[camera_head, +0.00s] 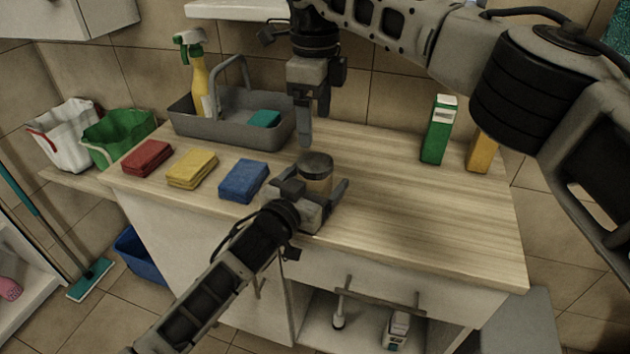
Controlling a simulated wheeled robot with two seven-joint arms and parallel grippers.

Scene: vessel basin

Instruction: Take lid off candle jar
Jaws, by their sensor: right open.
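The candle jar (317,183) stands upright on the wooden counter, with its dark lid (316,161) on top. My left gripper (316,193) reaches in from the lower left, with its fingers low on either side of the jar. Whether both fingers press on the glass is not clear, and the lower front of the jar is hidden by the gripper. My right gripper (311,130) points down from above, open and empty. Its fingertips look to be above the lid, apart from it.
A green carton (438,132) stands at the back right. The counter right of the jar is clear.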

